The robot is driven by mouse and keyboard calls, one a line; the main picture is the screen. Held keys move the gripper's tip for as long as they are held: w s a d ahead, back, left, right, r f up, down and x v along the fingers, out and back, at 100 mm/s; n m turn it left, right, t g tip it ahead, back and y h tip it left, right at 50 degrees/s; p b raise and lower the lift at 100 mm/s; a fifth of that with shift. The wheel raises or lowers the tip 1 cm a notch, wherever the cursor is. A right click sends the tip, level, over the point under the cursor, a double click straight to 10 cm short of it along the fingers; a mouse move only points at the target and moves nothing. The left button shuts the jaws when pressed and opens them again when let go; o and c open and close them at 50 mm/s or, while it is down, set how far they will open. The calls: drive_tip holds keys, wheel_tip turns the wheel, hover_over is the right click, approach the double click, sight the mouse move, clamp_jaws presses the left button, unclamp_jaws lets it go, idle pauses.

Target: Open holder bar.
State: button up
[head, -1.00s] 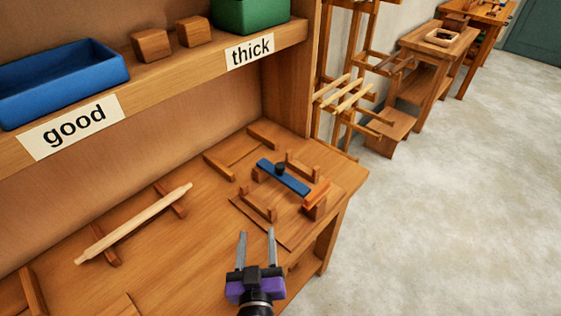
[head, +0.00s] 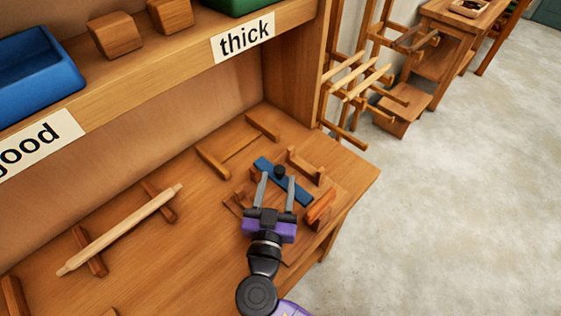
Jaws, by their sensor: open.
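The holder bar (head: 298,191) is a flat blue bar with a dark round knob (head: 279,171) near its middle. It lies across a wooden holder (head: 306,164) with upright blocks, on the right end of the bench. An orange block (head: 320,206) stands at the holder's right side. My gripper (head: 275,178) is open, its two grey fingers pointing at the bar. The fingertips appear on either side of the knob in the picture; I cannot tell whether they touch it or are above it. My gripper hides part of the holder's front.
A pale wooden rod (head: 120,230) rests on two supports at the left. A shelf above carries a blue bin (head: 35,80), wooden blocks (head: 116,36) and a green bin (head: 240,5). A rack with pale rods (head: 362,75) stands beyond the bench. The floor at right is clear.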

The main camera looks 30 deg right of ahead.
sight(279, 174)
drive_tip(key=p+x, duration=0.1)
drive_tip(key=x, duration=0.4)
clamp_jaws()
drive_tip(key=shift+a, duration=0.1)
idle(1.3)
